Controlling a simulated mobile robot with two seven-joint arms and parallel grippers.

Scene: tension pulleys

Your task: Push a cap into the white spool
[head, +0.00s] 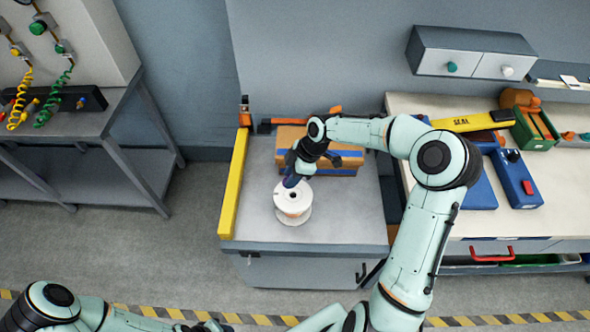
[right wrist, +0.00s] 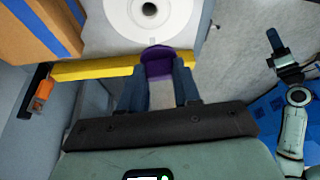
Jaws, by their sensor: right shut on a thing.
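The white spool (head: 293,211) stands upright on the grey bench top, with its round centre hole facing up. It also shows at the top of the right wrist view (right wrist: 120,22), its hole open and empty. My right gripper (head: 292,178) is shut on a purple cap (right wrist: 157,62), held between its two dark fingers. The cap is at the spool's near edge in the wrist view, beside the hole; whether it touches the spool I cannot tell. My left gripper (right wrist: 282,58) shows small at the right of the wrist view, away from the spool; its opening is unclear.
A cardboard box with blue bands (head: 345,168) stands just behind the spool. A yellow bar (head: 234,185) runs along the bench's left edge. A workbench with a blue case (head: 515,180) and a green bin (head: 530,135) is at the right. The bench front is clear.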

